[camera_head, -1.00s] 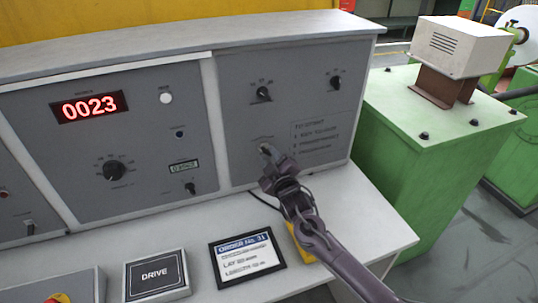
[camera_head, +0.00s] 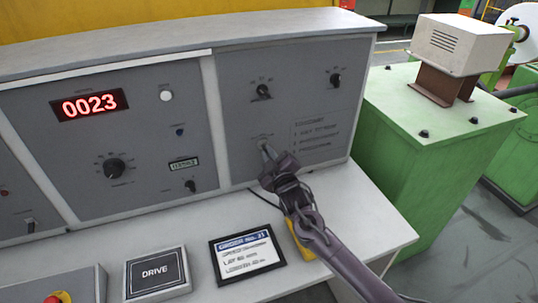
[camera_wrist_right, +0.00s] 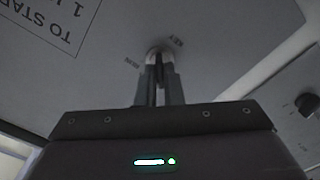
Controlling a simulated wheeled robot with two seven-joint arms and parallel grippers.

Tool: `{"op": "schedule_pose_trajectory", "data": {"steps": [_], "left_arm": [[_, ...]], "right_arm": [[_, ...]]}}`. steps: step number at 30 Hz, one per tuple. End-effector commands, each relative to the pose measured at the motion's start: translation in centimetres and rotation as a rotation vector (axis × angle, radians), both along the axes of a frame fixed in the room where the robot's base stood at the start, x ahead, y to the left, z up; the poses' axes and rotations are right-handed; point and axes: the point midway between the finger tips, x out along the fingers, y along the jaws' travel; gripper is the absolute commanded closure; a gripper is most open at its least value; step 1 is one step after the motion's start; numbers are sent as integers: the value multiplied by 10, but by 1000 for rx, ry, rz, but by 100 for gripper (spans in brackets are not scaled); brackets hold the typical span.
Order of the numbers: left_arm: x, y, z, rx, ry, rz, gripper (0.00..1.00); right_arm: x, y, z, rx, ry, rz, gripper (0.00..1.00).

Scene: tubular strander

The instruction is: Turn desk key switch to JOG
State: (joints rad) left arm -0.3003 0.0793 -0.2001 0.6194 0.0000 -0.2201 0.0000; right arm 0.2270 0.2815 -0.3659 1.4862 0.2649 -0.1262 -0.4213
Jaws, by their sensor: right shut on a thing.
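The desk key switch (camera_wrist_right: 158,50) is on the grey right-hand panel (camera_head: 235,115), low and left of the printed start notice. In the right wrist view, small lettering stands around it; one word looks like RUN and another like KEY. My right gripper (camera_head: 267,150) reaches up to the panel there. Its two fingers (camera_wrist_right: 158,85) are close together and shut on the switch's key. The fingers hide most of the key, so I cannot tell its exact angle. A JOG mark is not readable. My left gripper is not in view.
Two black rotary knobs (camera_head: 263,91) and (camera_head: 335,79) sit above on the same panel. The desk top carries a framed order card (camera_head: 246,254), a DRIVE box (camera_head: 156,272) and a red button (camera_head: 58,297). A green machine housing (camera_head: 430,150) stands close on the right.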

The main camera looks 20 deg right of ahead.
Motion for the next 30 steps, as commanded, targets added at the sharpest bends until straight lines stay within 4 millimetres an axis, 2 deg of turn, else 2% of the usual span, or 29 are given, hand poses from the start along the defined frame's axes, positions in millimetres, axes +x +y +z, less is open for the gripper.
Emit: {"op": "schedule_pose_trajectory", "data": {"steps": [21, 30], "left_arm": [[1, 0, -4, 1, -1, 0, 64], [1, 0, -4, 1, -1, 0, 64]], "right_arm": [[0, 1, -1, 540, 18, 0, 100], [0, 1, -1, 691, 25, 0, 100]]}}
